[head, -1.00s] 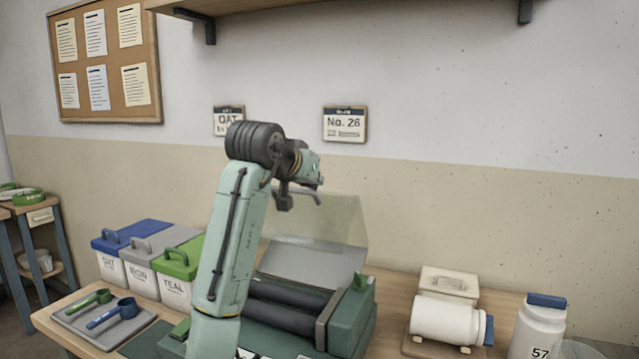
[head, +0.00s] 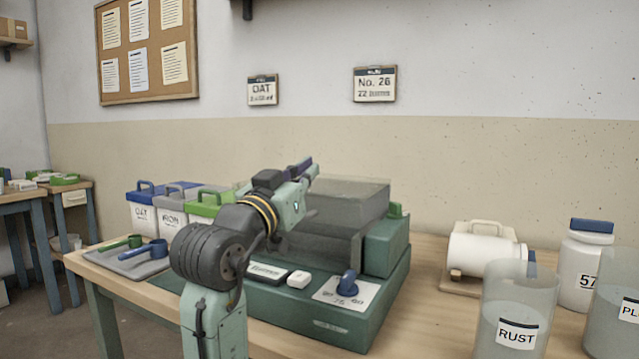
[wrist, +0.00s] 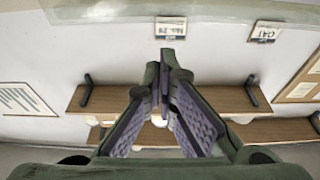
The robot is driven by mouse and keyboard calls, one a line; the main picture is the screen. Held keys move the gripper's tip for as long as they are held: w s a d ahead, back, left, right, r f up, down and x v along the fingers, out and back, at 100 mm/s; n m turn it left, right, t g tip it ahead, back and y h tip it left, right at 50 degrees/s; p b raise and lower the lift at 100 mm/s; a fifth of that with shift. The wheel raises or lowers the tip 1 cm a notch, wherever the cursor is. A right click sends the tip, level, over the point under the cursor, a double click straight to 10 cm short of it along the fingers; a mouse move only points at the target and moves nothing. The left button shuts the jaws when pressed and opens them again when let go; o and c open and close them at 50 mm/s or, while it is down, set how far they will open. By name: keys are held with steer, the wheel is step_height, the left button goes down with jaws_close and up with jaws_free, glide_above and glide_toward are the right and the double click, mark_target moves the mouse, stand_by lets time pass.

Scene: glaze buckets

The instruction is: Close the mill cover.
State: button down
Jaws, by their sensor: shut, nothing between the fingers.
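The mill (head: 325,318) is a dark green machine on the bench, with a blue knob (head: 347,284) on its front panel. Its smoky, see-through cover (head: 350,208) lies lowered over the roller area, its top about level. My arm hides the left part, so I cannot tell whether it is fully seated. My gripper (head: 307,166) is above the cover's left part, pointing up and right. In the wrist view the fingers (wrist: 167,62) come together and are shut with nothing between them. I cannot tell whether the gripper touches the cover.
Lidded buckets (head: 160,207) and a tray with scoops (head: 128,258) are left of the mill. A white jar on its side (head: 482,254), an upright jar (head: 583,270) and a clear RUST container (head: 514,310) stand to the right. The bench between mill and jars is clear.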

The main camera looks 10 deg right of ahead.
mark_target(310, 216)
steer(key=s+a+f+t+h+b, duration=0.1)
steer(key=s+a+f+t+b, duration=0.1)
steer(key=f+b, duration=0.4)
steer(key=shift+s+f+h, duration=0.15)
steer(key=shift+s+h, duration=0.15)
steer(key=shift+s, duration=0.25)
steer(key=shift+w, duration=0.1)
